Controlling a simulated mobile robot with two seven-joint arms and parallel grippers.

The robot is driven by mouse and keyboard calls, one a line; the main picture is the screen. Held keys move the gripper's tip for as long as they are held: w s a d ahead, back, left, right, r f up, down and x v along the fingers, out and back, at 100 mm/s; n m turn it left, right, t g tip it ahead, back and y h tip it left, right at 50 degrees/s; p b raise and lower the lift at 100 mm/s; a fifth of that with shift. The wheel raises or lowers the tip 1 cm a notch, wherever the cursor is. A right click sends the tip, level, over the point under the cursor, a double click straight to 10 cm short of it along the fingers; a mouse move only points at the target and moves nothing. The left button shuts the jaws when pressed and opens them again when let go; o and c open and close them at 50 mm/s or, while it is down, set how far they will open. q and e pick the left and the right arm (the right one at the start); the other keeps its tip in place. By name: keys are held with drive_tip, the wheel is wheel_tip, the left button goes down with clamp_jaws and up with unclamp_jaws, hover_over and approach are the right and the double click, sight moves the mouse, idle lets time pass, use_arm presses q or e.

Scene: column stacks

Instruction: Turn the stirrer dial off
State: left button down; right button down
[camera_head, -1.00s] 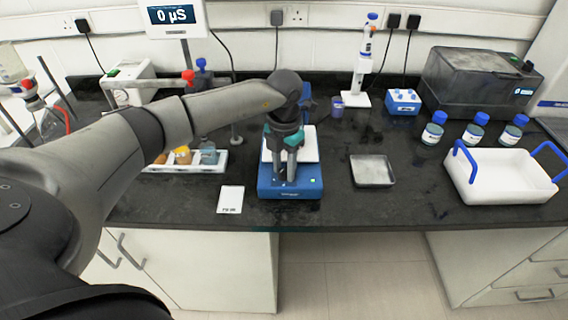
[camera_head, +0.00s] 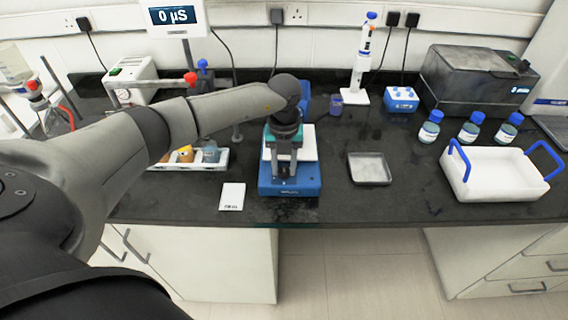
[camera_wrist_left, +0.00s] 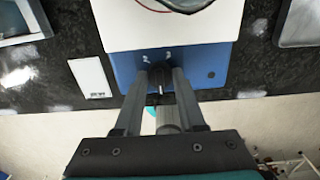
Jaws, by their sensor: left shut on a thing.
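The stirrer (camera_head: 305,190) is a blue box with a white top plate, standing near the front edge of the bench. Its small dark dial (camera_wrist_left: 158,84) is on the blue front, with pale marks beside it. My left gripper (camera_head: 284,178) comes down at the stirrer's front. In the left wrist view its two fingers (camera_wrist_left: 160,88) lie on either side of the dial and are shut on it. The fingers partly hide the dial. A small round dark spot (camera_wrist_left: 211,75) on the stirrer's front shows no light. My right gripper is not in view.
A white card (camera_head: 232,197) lies left of the stirrer. A rack (camera_head: 215,164) with small coloured containers stands behind the card. A shallow grey tray (camera_head: 369,169) is to the right, then a white basin with blue handles (camera_head: 500,178). Blue-capped bottles (camera_head: 469,130) stand behind it.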

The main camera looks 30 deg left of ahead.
sight(284, 167)
use_arm(q)
drive_tip(key=shift+w+r, duration=0.1)
idle(0.4)
drive_tip(key=c, duration=0.8)
unclamp_jaws()
drive_tip(key=shift+o, duration=0.2)
wheel_tip(284, 167, up, 15)
